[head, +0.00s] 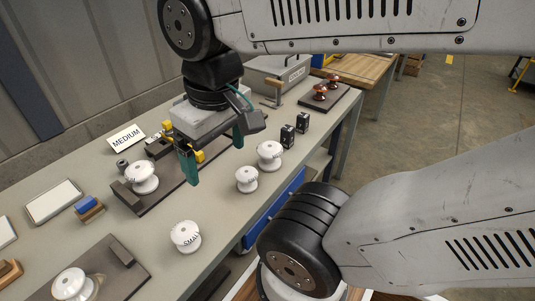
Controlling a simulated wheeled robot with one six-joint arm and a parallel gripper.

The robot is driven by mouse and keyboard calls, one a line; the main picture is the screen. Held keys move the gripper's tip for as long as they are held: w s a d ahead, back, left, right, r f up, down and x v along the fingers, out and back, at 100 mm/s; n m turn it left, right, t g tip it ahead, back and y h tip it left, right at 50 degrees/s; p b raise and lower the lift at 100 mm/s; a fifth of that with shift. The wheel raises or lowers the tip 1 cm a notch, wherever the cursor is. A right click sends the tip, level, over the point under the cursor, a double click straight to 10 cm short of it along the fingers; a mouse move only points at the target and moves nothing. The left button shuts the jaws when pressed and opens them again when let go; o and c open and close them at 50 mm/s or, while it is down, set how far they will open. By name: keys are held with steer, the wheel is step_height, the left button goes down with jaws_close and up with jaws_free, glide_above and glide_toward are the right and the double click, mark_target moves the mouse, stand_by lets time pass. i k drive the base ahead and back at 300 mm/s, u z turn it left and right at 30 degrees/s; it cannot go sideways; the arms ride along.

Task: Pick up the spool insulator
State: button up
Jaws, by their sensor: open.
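Several white spool insulators are on the bench. One (270,155) and a smaller one (246,180) stand on the bare top, right of my gripper (215,164). One with lettering that seems to read SMALL (186,237) stands nearer the front. Another (141,178) sits on a dark board (158,198), and one (72,286) is on a second dark board (128,283) at bottom left. My gripper's green fingers are apart, pointing down over the bench, with no insulator visible between them. The gripper body hides part of the first board.
A card reading MEDIUM (126,138) stands at the back. Two small black blocks (296,130) and a board with copper-coloured pieces (325,95) are farther right. A grey box (280,76) is behind. A blue block (86,203) and pale tray (54,201) are left.

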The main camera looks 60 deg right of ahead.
mark_target(270, 152)
steer(key=k, duration=0.5)
steer(key=z, duration=3.8)
steer(key=k, duration=0.9)
steer(key=u, duration=0.95)
